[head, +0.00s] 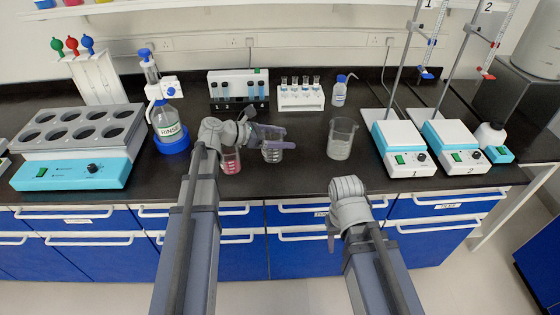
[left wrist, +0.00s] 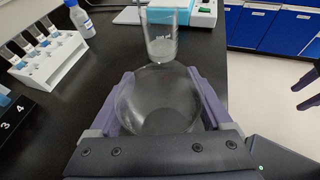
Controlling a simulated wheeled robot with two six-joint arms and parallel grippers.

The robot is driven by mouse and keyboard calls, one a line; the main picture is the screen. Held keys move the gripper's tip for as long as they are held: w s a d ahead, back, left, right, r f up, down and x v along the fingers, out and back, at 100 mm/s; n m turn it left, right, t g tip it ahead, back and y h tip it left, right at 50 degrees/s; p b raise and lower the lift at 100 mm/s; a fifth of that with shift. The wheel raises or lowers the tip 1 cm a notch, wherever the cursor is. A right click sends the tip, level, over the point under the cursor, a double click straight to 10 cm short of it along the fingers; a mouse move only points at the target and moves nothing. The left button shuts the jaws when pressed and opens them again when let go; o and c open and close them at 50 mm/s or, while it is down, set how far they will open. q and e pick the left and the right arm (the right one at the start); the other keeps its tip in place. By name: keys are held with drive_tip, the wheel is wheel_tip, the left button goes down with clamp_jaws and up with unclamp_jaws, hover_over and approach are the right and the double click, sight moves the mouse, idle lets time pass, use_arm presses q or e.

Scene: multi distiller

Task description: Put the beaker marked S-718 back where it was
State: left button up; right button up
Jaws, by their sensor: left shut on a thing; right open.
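My left gripper (head: 268,145) is shut on a clear glass beaker (head: 272,155), with one purple finger on each side of it. In the left wrist view the held beaker (left wrist: 157,108) looks empty and is seen from above. I cannot read any S-718 mark on it, nor tell whether its base touches the bench. A beaker with pink-red liquid (head: 231,162) stands just left of it, partly behind my left wrist. A larger clear beaker (head: 341,141) stands to the right; it also shows in the left wrist view (left wrist: 162,38). My right gripper (left wrist: 307,92) is open and empty, off the bench's front.
Behind stand a vial rack (head: 239,104), a white tube rack (head: 301,98) and a small bottle (head: 339,92). Two stirrers (head: 402,158) (head: 456,157) with stands are at right. Front bench between beakers is clear.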

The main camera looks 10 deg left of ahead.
sight(282, 153)
use_arm(q)
drive_tip(key=shift+f+b, duration=2.5)
drive_tip(key=shift+f, duration=0.65)
drive_tip(key=shift+f, duration=0.1)
drive_tip(key=shift+f, duration=0.15)
drive_tip(key=o, duration=1.4)
drive_tip(key=shift+r, duration=0.2)
